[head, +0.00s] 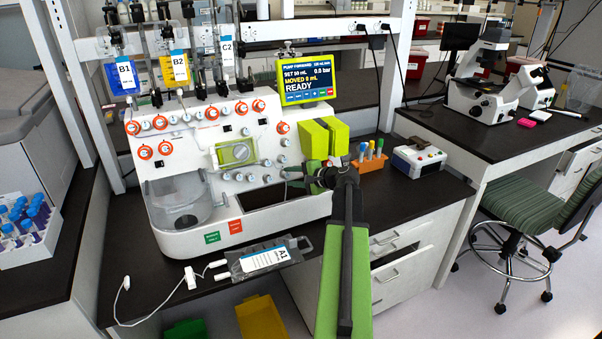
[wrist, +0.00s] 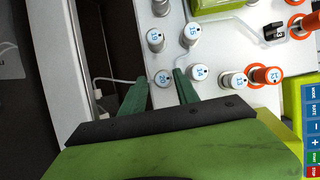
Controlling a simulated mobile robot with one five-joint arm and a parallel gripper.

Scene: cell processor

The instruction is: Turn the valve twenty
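The cell processor (head: 185,230) is a white machine with several small round valve knobs, some ringed in orange. In the head view, my gripper is at the machine's right end, and my arm partly hides the area.
More white knobs (wrist: 198,72) and an orange-ringed knob (wrist: 262,75) stand close to the right finger. A screen (head: 306,85) reading READY stands above the machine. An orange tube rack (head: 371,162) is to the right. A labelled bag (head: 262,260) lies in front.

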